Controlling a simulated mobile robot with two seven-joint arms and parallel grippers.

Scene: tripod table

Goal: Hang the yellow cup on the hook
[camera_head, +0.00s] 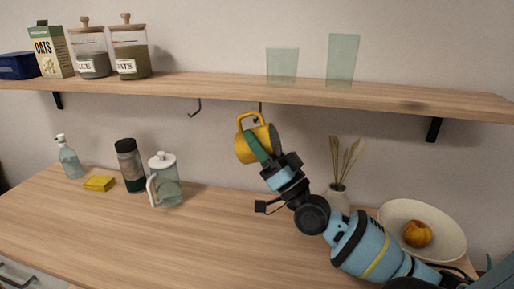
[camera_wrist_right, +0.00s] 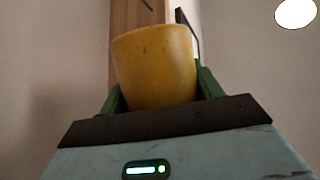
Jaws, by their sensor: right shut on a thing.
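The yellow cup (camera_head: 244,150) is tilted in my right gripper (camera_head: 262,150), just below the shelf's front edge. The gripper's green fingers are shut on the cup. Its handle (camera_head: 251,119) points up, near the shelf's underside. In the right wrist view the cup (camera_wrist_right: 155,68) sits between the two green fingers (camera_wrist_right: 160,92). One dark hook (camera_head: 195,108) hangs under the shelf, left of the cup. Another hook (camera_head: 260,107) shows partly right at the cup's handle; I cannot tell whether the handle touches it. My left gripper is not in view.
The wooden shelf (camera_head: 215,86) holds two glasses (camera_head: 342,60), two jars and an oats box. On the counter (camera_head: 225,245) stand a soap bottle, a yellow sponge (camera_head: 99,183), a dark canister, a glass pitcher (camera_head: 165,182), a vase and a bowl (camera_head: 440,222) with fruit. The counter's middle is clear.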

